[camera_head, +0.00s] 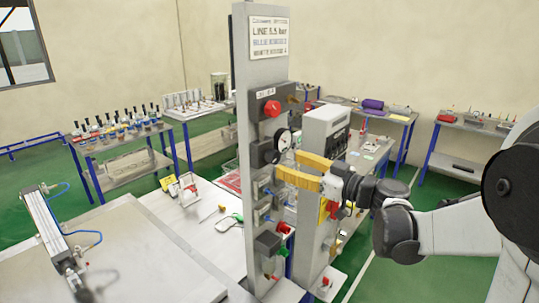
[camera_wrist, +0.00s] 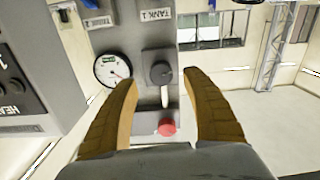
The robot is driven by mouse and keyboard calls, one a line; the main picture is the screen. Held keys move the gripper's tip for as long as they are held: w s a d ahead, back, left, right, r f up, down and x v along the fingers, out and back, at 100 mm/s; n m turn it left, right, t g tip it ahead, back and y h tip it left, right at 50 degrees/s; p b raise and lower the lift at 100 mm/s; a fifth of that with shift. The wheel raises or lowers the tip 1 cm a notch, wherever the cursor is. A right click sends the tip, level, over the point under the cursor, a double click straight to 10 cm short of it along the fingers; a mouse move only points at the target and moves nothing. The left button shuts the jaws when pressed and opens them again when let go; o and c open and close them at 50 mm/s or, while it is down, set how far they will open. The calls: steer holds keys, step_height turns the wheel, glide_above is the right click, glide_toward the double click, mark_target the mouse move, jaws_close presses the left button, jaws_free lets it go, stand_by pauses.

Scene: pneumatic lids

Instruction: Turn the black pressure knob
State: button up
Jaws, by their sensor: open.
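The black knob (camera_wrist: 160,72) is on a grey panel in the wrist view, below the "TANK 1" label, with a pale pointer-like strip under it. A dark knob (camera_head: 270,156) shows on the grey post in the head view; I take it for the same one. My gripper (camera_wrist: 160,78) is open, its two yellow-brown fingers on either side of the knob in the picture. Whether they touch it, I cannot tell. In the head view my gripper (camera_head: 286,164) points at the post from the right, fingertips close to its face.
A round white gauge (camera_wrist: 112,69) is left of the knob and a red button (camera_wrist: 167,127) below it. On the post (camera_head: 258,60) are a red knob (camera_head: 272,108) above and another red button (camera_head: 284,228) lower down. A white-grey cabinet (camera_head: 325,125) stands behind my gripper.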

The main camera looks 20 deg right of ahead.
mark_target(277, 159)
steer(key=x, duration=0.6)
steer(key=shift+s, duration=0.1)
steer(key=c, duration=1.2)
